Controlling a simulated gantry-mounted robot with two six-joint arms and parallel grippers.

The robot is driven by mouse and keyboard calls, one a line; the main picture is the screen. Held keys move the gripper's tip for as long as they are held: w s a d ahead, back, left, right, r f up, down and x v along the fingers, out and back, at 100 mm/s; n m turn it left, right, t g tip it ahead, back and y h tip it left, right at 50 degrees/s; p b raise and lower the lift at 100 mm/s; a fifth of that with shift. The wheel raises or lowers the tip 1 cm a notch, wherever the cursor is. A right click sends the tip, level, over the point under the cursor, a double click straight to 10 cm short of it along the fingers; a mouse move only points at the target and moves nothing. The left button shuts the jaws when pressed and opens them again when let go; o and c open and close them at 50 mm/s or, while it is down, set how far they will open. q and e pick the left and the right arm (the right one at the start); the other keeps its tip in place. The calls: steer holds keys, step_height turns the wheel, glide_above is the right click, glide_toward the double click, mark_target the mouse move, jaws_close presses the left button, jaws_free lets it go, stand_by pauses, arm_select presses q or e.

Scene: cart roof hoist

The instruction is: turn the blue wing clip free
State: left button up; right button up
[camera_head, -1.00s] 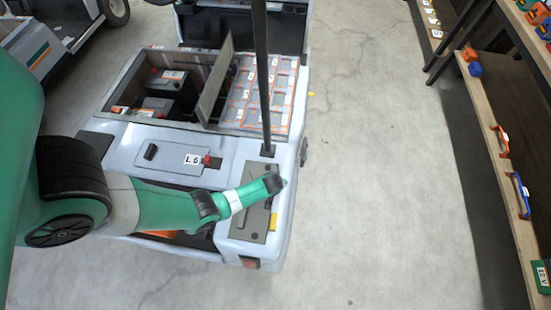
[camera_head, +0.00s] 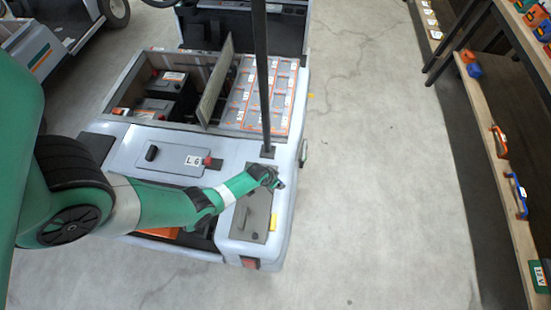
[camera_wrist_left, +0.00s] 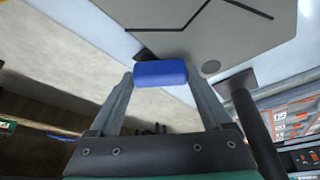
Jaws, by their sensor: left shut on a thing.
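The blue wing clip (camera_wrist_left: 160,73) shows in the left wrist view as a short rounded blue bar. It lies between the fingertips of my left gripper (camera_wrist_left: 160,80), which is shut on it. Beyond it is a grey plate (camera_wrist_left: 205,45) with a dark bent line and a round spot. I cannot tell whether the clip touches the plate. In the head view my left gripper (camera_head: 276,180) is over the cart's right rear corner, near the foot of the black post (camera_head: 264,100). The clip is hidden there. My right gripper is not in view.
The cart (camera_head: 225,160) has an open bay with batteries (camera_head: 165,90) and a panel (camera_head: 215,82) standing upright. The post rises close beside my gripper. A shelf (camera_head: 485,130) with several tools stands at the right. The floor between is clear.

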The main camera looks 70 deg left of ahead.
arm_select(q)
steer(key=m, duration=0.2)
steer(key=m+h+b, duration=0.1)
steer(key=shift+w+a+f+m+t, duration=0.1)
steer(key=shift+w+a+m+t, duration=0.1)
steer(key=shift+w+m+t, duration=0.1)
steer(key=m+h, duration=0.1)
steer(key=m, duration=0.1)
steer(key=shift+w+a+m+b, duration=0.1)
steer(key=shift+m+b, duration=0.3)
steer(key=m, duration=0.1)
steer(key=m+h, duration=0.1)
steer(key=shift+w+m+h, duration=0.25)
steer(key=shift+m+h, duration=0.05)
steer(key=shift+m, duration=0.7)
steer(key=o, duration=1.2)
steer(key=shift+c, duration=0.2)
steer(key=shift+w, duration=0.1)
